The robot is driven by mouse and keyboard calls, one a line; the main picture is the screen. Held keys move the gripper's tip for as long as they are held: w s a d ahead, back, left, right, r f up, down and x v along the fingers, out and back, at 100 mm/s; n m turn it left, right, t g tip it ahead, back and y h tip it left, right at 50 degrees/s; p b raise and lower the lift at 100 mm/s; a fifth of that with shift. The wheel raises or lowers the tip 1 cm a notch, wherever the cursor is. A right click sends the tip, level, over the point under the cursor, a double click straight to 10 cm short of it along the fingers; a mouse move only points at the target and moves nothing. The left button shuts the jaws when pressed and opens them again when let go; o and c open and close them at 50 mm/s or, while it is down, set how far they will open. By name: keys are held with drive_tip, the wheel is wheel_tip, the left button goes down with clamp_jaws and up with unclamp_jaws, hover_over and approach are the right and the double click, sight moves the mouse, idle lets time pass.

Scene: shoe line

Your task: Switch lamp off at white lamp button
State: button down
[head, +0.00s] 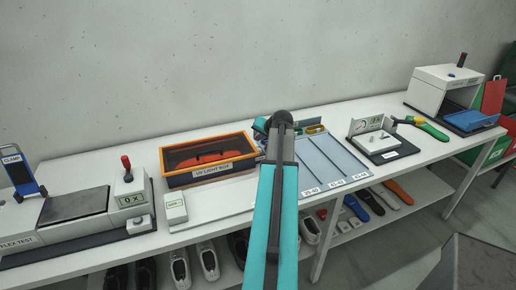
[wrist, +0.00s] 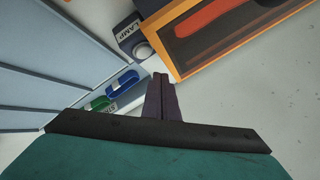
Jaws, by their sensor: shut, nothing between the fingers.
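In the wrist view the lamp button (wrist: 145,51) is a pale round cap on a dark housing marked LAMP (wrist: 129,36). It sits beside the orange-framed UV light box (wrist: 178,68), which also shows in the head view (head: 208,158). My gripper (wrist: 160,77) is shut and empty. Its dark fingertips appear just below the button in the wrist picture, and I cannot tell whether they touch it. In the head view my arm hides the space between the light box and the sorting tray, and I cannot make out the button there.
The blue-grey sorting tray (head: 318,157) lies right of my arm. Green (wrist: 97,103) and blue (wrist: 122,81) oval pieces lie close to my fingers. A flex tester (head: 75,205) stands left; a small stand (head: 378,142) and white machine (head: 440,88) stand right.

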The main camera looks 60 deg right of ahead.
drive_tip(key=shift+r+p, duration=0.45)
drive_tip(key=shift+r, duration=0.85)
